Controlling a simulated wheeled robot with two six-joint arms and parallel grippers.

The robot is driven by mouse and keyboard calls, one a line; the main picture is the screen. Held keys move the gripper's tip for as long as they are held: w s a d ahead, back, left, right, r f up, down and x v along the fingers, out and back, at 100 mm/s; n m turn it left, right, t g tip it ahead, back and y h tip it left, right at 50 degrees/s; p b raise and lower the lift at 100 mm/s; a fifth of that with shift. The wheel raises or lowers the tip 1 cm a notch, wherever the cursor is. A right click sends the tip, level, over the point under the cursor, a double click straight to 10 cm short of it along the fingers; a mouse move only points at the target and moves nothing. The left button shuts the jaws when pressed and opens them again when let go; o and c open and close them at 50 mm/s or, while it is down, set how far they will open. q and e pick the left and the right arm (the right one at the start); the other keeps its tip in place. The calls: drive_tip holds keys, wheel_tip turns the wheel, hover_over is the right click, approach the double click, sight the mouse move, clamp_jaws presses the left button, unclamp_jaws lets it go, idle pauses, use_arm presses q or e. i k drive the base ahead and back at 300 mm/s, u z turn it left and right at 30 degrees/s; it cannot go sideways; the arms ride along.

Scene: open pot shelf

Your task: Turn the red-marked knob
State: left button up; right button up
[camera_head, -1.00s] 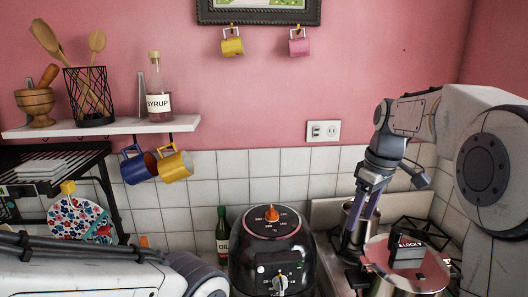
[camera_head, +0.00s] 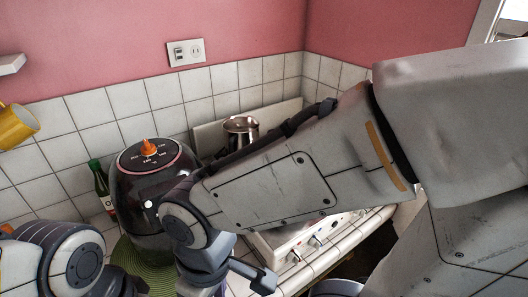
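A black air fryer (camera_head: 150,190) stands on the counter at left centre. An orange-red pointer knob (camera_head: 149,148) sits in the dial on its top. The white front panel (camera_head: 308,236) of the stove carries small knobs, partly covered by my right arm; I cannot make out a red mark on any. My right arm crosses from the right, in front of the stove and the air fryer's right side. My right wrist (camera_head: 205,258) points down at the bottom edge, and its fingertips are out of view. My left arm's joint shows at lower left; its gripper is out of view.
A metal pot (camera_head: 241,128) stands behind my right arm. A green bottle (camera_head: 101,186) stands left of the air fryer. A round green mat (camera_head: 140,262) lies at the counter front. A yellow mug (camera_head: 17,126) hangs at far left. The wall socket (camera_head: 186,53) is above.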

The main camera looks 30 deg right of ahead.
sight(294, 256)
drive_tip(key=z, duration=0.1)
drive_tip(key=k, duration=0.65)
drive_tip(key=z, duration=0.9)
drive_tip(key=i, duration=0.45)
drive_tip(key=u, duration=0.2)
